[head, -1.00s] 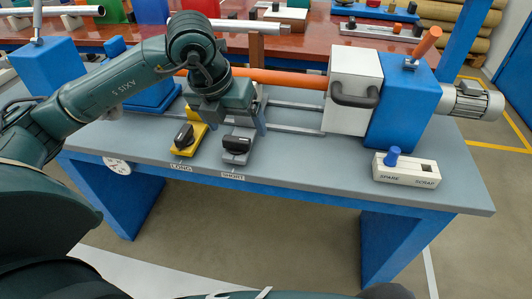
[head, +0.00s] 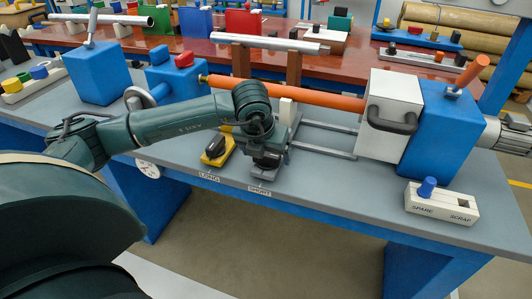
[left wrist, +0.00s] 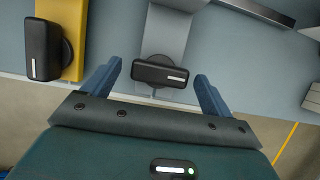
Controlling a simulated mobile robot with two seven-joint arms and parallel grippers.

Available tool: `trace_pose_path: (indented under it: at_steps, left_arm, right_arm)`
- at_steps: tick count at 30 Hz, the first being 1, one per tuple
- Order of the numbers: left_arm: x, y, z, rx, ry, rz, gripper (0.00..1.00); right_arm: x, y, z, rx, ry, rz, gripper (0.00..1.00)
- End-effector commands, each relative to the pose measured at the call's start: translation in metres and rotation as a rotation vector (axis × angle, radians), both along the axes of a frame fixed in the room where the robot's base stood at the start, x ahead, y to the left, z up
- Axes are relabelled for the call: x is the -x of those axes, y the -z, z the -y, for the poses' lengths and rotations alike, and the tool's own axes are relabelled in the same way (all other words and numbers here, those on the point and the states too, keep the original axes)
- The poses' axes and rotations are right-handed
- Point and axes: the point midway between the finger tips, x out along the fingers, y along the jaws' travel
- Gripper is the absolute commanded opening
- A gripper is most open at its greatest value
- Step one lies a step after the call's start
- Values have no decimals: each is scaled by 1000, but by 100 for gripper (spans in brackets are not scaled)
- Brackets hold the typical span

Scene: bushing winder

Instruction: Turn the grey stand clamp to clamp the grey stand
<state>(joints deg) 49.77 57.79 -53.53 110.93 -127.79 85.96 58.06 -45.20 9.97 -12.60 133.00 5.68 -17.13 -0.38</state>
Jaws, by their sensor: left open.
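The grey stand clamp, a black knob with a pale mark (left wrist: 160,76), sits at the near end of the grey stand (left wrist: 168,32) in the left wrist view. My open left gripper (left wrist: 157,73) has one blue finger on each side of the knob, with gaps to both. In the head view my left gripper (head: 267,166) hangs over the grey stand's near end by the SHORT label and hides the knob. The yellow stand (head: 218,149) with its own black knob stands left, at the LONG label. My right gripper is not in view.
An orange tube (head: 300,94) runs above the stands toward the white housing (head: 391,125) and blue block (head: 437,130). A SPARE/SCRAP box (head: 442,203) with a blue peg is at the right front. The bench between it and the grey stand is clear.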

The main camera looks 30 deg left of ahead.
Motion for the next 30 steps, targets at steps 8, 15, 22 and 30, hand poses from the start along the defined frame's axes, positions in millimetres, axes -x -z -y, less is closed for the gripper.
trace_pose_path:
  at_steps: [8, 15, 22, 30]
  left_arm:
    - [-2, 4, 0, 0, 0, 0, 85]
    - [-2, 4, 0, 1, 1, 0, 72]
    - [-1, 4, 0, 1, 1, 0, 53]
    - [-2, 4, 0, 0, 4, 0, 41]
  right_arm:
    - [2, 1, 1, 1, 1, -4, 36]
    - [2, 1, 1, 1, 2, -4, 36]
    - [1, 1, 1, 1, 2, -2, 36]
    - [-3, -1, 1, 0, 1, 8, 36]
